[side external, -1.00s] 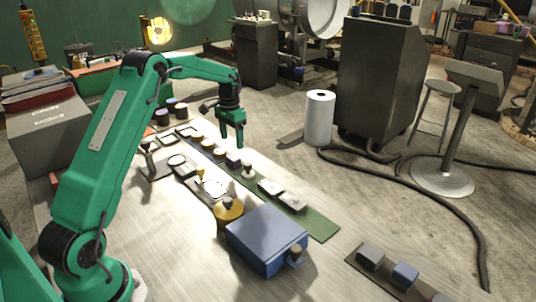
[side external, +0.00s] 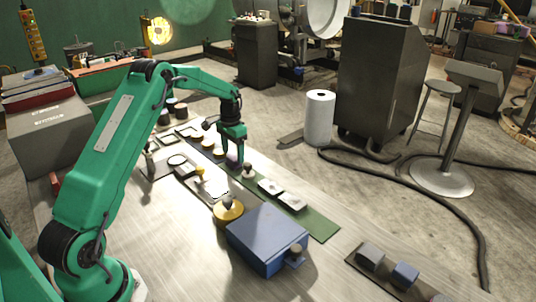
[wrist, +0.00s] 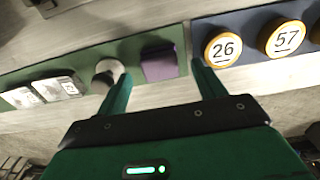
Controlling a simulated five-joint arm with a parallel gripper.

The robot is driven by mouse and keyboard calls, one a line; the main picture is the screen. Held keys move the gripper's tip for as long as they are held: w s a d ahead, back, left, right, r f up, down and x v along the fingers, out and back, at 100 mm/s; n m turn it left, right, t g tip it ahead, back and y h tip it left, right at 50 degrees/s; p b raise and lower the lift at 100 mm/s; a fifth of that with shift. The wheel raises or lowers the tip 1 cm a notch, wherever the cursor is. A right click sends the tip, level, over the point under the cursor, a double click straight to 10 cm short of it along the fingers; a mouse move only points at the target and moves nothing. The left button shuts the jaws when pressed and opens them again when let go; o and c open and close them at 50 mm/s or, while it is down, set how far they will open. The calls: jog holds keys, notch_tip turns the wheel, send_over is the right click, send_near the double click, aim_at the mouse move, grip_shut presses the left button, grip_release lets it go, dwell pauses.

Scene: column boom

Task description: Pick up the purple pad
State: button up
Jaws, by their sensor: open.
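The purple pad (wrist: 160,63) is a small block on a green strip, seen in the wrist view between and just ahead of my fingertips. My gripper (wrist: 162,72) is open, with one finger on each side of the pad's position. The left finger is close to a grey round knob (wrist: 108,70); the right finger is near the gap before a blue strip. In the side view my gripper (side external: 233,153) is low over the row, and the pad (side external: 232,158) is partly hidden by the fingers. Whether the fingers touch the pad cannot be told.
Orange-rimmed discs marked 26 (wrist: 223,48) and 57 (wrist: 284,39) sit right of the pad. Pale blocks (wrist: 53,88) lie left of the knob.

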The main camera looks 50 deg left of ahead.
jog(key=shift+f, duration=1.15)
jog(key=c, duration=1.1)
